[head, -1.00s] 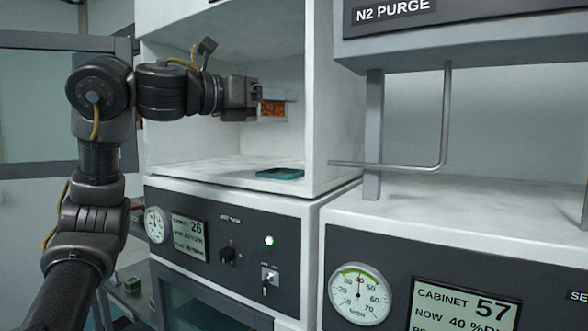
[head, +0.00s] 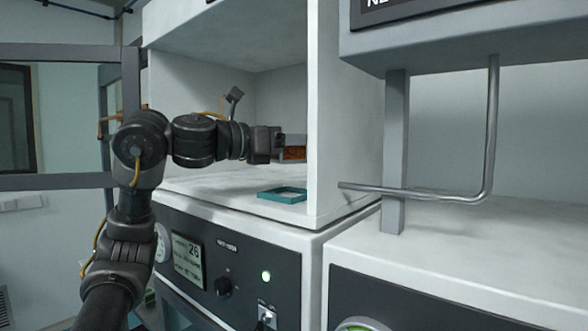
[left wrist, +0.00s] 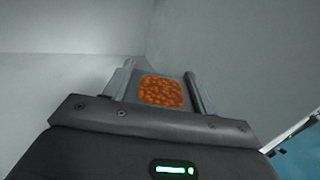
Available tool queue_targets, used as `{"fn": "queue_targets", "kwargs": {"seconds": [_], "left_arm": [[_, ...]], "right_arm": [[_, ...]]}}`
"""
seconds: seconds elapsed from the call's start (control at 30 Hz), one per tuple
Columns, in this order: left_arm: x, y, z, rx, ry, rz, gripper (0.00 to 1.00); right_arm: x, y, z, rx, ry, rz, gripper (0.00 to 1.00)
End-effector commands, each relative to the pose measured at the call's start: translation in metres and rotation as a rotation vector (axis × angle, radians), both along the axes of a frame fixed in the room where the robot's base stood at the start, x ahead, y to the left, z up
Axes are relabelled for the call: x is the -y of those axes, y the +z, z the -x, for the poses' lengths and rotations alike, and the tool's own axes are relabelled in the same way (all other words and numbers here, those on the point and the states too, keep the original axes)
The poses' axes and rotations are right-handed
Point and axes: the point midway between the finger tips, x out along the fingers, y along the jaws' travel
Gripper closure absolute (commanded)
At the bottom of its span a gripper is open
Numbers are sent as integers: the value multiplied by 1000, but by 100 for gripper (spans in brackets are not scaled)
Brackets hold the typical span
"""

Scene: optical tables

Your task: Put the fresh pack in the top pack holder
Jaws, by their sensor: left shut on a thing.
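My left gripper (head: 280,147) reaches into the open compartment of the left cabinet. It is shut on the fresh pack (head: 293,154), a grey-framed pack with orange beads. In the left wrist view the pack (left wrist: 161,91) shows its orange window between the two fingers (left wrist: 160,88). A teal square holder with a raised rim (head: 270,196) lies on the compartment floor. It looks empty. The pack is held above the holder, apart from it. My right gripper is not in view.
The compartment's right wall (head: 335,120) stands close to the pack's right. A bent grey bar handle (head: 420,195) and a post (head: 395,150) are further right. The cabinet's control panel (head: 230,255) is below the compartment. An open grey-framed door (head: 60,182) is at the left.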

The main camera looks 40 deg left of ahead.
Motion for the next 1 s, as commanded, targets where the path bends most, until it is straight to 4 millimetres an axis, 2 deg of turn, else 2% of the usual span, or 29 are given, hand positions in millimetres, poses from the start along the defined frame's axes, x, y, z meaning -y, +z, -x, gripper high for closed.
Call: {"fn": "queue_targets", "kwargs": {"seconds": [0.07, 0.33, 0.6, 1.0], "left_arm": [[0, -8, -1, -1, 0, 1, 70], [0, -18, 0, 0, 0, 1, 70], [0, -45, -1, -1, 1, 1, 70], [0, -50, 0, 2, -1, 1, 70]], "right_arm": [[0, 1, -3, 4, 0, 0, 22], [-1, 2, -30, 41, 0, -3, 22], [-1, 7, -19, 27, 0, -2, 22], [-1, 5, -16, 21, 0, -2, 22]]}}
